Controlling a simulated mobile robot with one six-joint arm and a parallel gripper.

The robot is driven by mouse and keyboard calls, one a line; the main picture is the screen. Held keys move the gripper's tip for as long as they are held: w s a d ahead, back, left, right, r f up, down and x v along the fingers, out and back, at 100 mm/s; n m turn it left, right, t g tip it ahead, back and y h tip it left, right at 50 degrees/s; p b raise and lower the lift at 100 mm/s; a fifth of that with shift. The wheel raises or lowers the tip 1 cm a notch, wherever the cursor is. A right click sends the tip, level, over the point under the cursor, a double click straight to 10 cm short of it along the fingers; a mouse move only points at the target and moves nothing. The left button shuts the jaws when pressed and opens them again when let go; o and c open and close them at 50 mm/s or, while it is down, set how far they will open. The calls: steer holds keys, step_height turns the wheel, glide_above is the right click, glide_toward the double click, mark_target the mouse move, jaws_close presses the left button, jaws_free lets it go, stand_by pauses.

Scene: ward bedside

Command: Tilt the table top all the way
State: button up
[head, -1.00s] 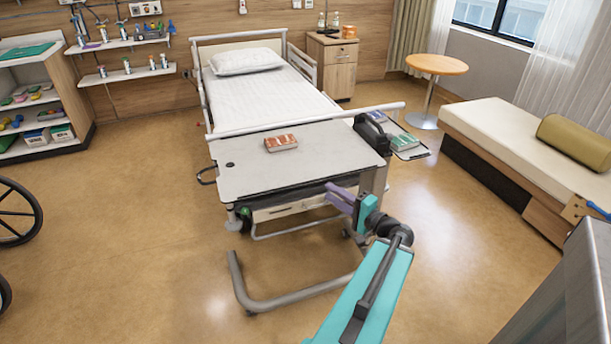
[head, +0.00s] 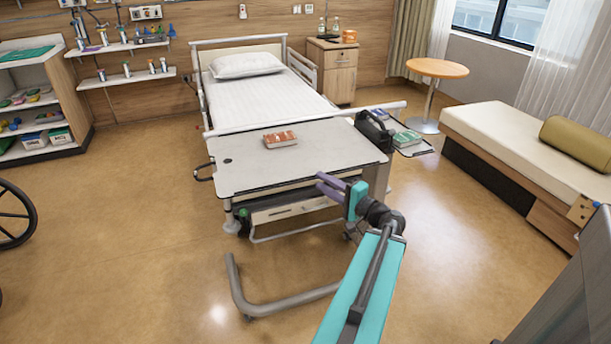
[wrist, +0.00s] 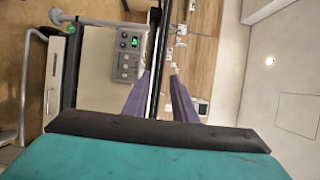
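The overbed table's pale grey top (head: 245,172) looks about level in the head view, standing across the foot of the bed. A red book (head: 281,139) lies on it. My gripper (head: 319,181) is at the table's near right edge, its purple fingers pointing left. In the wrist view the fingers (wrist: 160,75) are apart, with the dark, edge-on table top (wrist: 160,45) showing between them. I cannot tell whether they touch it. A grey control box with a green light (wrist: 127,58) shows left of the fingers there.
A black bag-like object (head: 374,131) stands at the table's right end, beside a side tray (head: 420,149) with books. The table's curved floor leg (head: 262,308) reaches toward me. A couch (head: 520,135) is at right.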

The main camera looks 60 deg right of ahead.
mark_target(304, 172)
steer(key=shift+b+x, duration=1.7)
steer(key=shift+b, duration=2.05)
steer(key=shift+w+a+b, duration=0.15)
steer(key=shift+w+b, duration=0.05)
steer(key=shift+b, duration=0.1)
steer(key=shift+x, duration=2.7)
steer(key=shift+a+r, duration=0.1)
